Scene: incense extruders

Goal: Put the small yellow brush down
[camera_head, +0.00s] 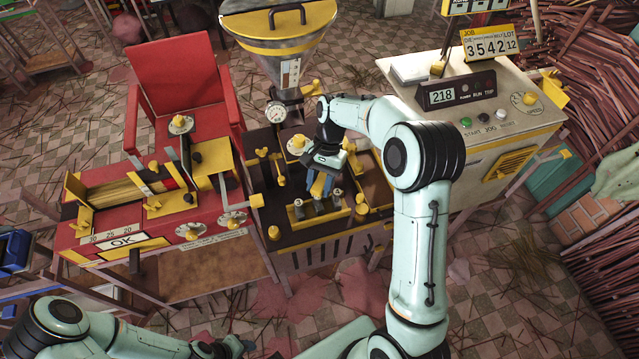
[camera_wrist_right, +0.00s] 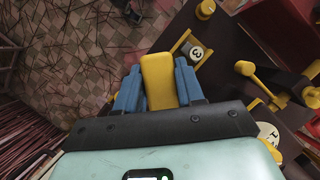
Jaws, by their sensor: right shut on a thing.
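The small yellow brush (camera_wrist_right: 158,80) shows in the wrist view as a yellow block between two blue fingers. My right gripper (camera_wrist_right: 160,92) is shut on it, with a finger against each side. In the head view my right gripper (camera_head: 320,186) is over the dark middle bench (camera_head: 330,247), above a row of small fittings. The brush is hard to make out there, and I cannot tell whether its lower end touches anything. Only part of my left arm shows at the bottom left edge, with its gripper end (camera_head: 228,348) low and its jaws unclear.
A red machine (camera_head: 190,255) stands left of the bench, and a hopper with a gauge (camera_head: 277,112) rises behind it. A pale control cabinet (camera_head: 480,130) stands to the right. Yellow knobs and posts (camera_head: 279,170) crowd the bench top.

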